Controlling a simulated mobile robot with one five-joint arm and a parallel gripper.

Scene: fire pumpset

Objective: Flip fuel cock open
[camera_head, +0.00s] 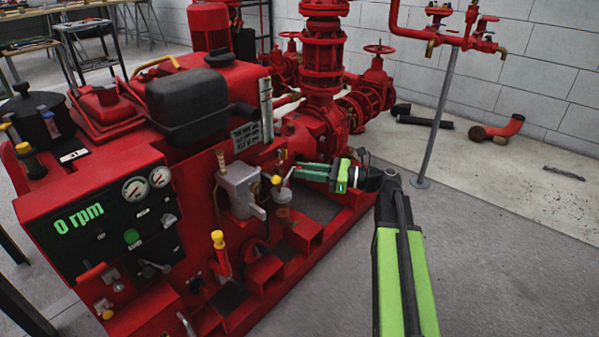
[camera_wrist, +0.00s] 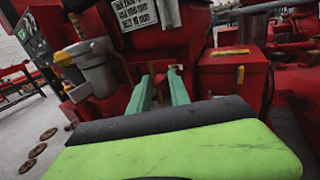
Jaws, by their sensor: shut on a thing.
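The fuel cock (camera_head: 287,178) is a small lever fitting on the red pumpset, beside the clear filter bowl (camera_head: 282,196) and its yellow knob (camera_head: 276,180). My gripper (camera_head: 294,172) reaches in from the right, with its green fingertips at the lever. In the wrist view my gripper (camera_wrist: 163,71) has its two green fingers pointing at the red engine side, shut on the small lever at their tips. The lever is mostly hidden by the fingertips, and its exact angle cannot be told.
A grey box (camera_head: 240,188) stands left of the filter bowl. The control panel (camera_head: 110,225) reads 0 rpm, with a yellow-topped red lever (camera_head: 219,250) nearby. Red pump pipework (camera_head: 325,70) rises behind. The floor (camera_head: 490,240) to the right is mostly clear.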

